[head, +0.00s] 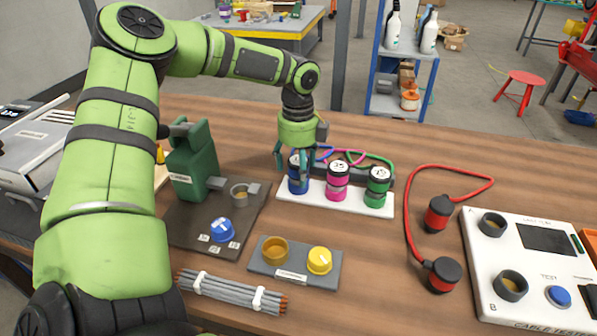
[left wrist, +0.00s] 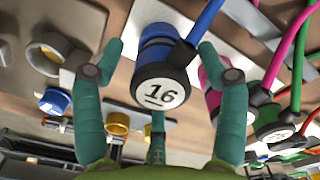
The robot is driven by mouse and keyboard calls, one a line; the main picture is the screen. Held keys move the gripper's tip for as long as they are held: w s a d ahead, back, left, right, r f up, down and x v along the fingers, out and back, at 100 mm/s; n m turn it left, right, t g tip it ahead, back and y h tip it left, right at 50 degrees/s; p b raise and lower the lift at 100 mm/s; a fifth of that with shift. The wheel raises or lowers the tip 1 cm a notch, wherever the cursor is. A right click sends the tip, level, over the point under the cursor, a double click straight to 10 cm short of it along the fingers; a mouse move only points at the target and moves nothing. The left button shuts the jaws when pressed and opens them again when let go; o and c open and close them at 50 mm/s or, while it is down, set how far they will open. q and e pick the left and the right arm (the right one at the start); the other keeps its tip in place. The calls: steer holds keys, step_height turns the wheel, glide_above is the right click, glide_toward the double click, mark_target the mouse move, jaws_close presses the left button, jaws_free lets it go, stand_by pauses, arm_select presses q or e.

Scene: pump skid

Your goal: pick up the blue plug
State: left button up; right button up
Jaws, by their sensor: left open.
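The blue plug (head: 298,182) stands in the white rack (head: 286,202), at the left end of its row. In the left wrist view the blue plug (left wrist: 160,78) shows a black cap with a white label reading 16 and a blue cable. My left gripper (head: 291,160) is right over it, pointing down. In the left wrist view my left gripper (left wrist: 158,60) is open, with fingers on either side of the plug and a gap visible at the left. Whether the right finger touches it, I cannot tell. My right gripper is not in view.
A pink plug (head: 337,182) and a green plug (head: 377,188) stand close by in the same rack. A green canister (head: 193,160) stands to the left. A blue cap (head: 221,229) and yellow cap (head: 319,260) sit on plates in front. A red cable (head: 408,215) lies to the right.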

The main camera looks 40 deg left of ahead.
arm_select(q)
steer(key=shift+c, duration=1.2)
steer(key=c, duration=1.1)
steer(key=shift+c, duration=0.2)
steer(key=shift+w+r, duration=0.1)
steer(key=shift+r, duration=0.25)
step_height(320, 180, up, 3)
steer(key=shift+r, duration=0.1)
steer(key=d+r, duration=0.7)
steer(key=d, duration=0.4)
steer(key=shift+d, duration=0.25)
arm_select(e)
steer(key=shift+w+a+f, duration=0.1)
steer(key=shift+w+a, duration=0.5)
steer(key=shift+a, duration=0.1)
